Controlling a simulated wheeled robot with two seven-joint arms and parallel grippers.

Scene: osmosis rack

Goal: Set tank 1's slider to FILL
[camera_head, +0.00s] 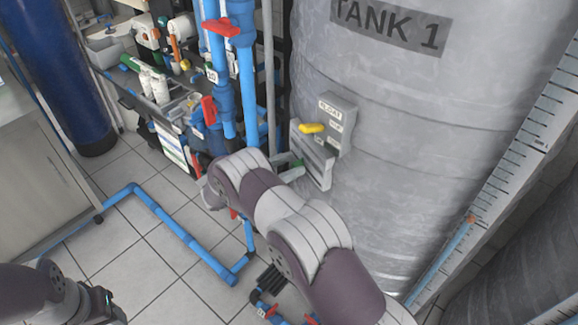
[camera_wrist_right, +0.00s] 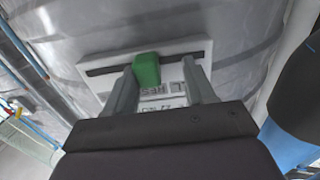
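Tank 1 (camera_head: 440,110) is a large grey tank with its name on a dark label. A pale slider panel (camera_head: 318,165) is on its side, below a grey box marked FLOAT. In the right wrist view the panel (camera_wrist_right: 200,50) has a dark horizontal slot with a green slider knob (camera_wrist_right: 147,70) near its middle. Lettering below the knob is partly hidden and hard to read. My right gripper (camera_wrist_right: 160,66) is open, its fingers on either side of the knob. The knob is nearer the left finger, with a gap to the right finger.
The FLOAT box (camera_head: 338,120) with a yellow lever (camera_head: 312,128) sits just above the panel. Blue vertical pipes (camera_head: 246,85) with red valve handles stand left of the tank. Another blue pipe (camera_head: 165,218) runs along the tiled floor. A measuring scale (camera_head: 520,150) stands at right.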

